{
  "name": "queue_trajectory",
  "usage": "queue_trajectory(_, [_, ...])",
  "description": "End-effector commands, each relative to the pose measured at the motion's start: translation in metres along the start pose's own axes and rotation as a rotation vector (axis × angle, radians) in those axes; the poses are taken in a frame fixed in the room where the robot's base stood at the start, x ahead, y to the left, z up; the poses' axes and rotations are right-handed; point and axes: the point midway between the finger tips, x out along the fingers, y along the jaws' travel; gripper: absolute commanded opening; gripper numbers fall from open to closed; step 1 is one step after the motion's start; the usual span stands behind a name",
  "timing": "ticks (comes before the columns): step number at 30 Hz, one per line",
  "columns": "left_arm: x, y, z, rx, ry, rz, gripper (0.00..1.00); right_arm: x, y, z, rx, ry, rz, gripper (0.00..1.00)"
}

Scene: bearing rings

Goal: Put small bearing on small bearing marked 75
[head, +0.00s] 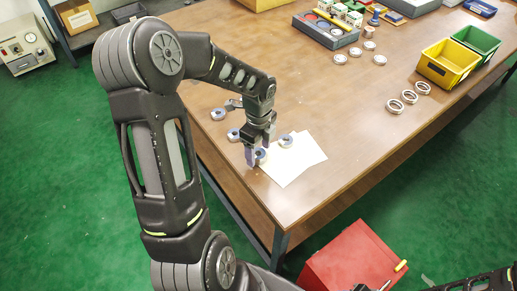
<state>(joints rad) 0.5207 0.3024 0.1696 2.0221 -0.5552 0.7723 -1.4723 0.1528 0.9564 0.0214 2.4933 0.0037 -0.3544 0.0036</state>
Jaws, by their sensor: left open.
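My left gripper (259,149) is open and points down over the near-left part of the table. A small ring with a blue-grey middle (262,156) sits at its fingertips, on the edge of a white sheet; I cannot tell whether the fingers touch it. A similar ring (286,140) lies on the sheet to the right. Two more, one ring (234,134) and another ring (218,114), lie on the wood to the left. No marking, including 75, is readable at this size.
The white sheet (304,161) lies near the front edge of the wooden table (320,100). Several pale rings (340,58) lie farther back, and larger rings (409,97) to the right. A yellow bin (449,65) and green bin (477,40) stand right. A red box (352,258) is below.

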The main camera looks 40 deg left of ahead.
Motion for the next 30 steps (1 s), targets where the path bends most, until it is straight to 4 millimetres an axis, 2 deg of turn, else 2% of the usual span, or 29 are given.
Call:
queue_trajectory(5, [-0.001,0.0,0.0,0.0,0.0,0.0,0.63,-0.001,0.0,0.0,0.0,0.0,0.0,0.36])
queue_trajectory(11, [-0.013,-0.001,0.0,0.0,-0.001,-0.003,0.63,-0.001,0.0,0.0,0.0,0.0,0.001,0.36])
queue_trajectory(14, [-0.028,-0.001,0.001,-0.001,-0.002,-0.004,0.63,-0.001,0.0,0.0,0.0,0.0,0.001,0.36])
queue_trajectory(24, [-0.097,-0.001,0.0,-0.001,-0.001,-0.005,0.63,0.002,0.001,0.0,-0.001,0.001,-0.001,0.36])
queue_trajectory(30, [-0.12,0.0,0.0,0.001,-0.001,-0.001,0.63,0.003,0.001,-0.001,-0.001,0.001,-0.001,0.36])
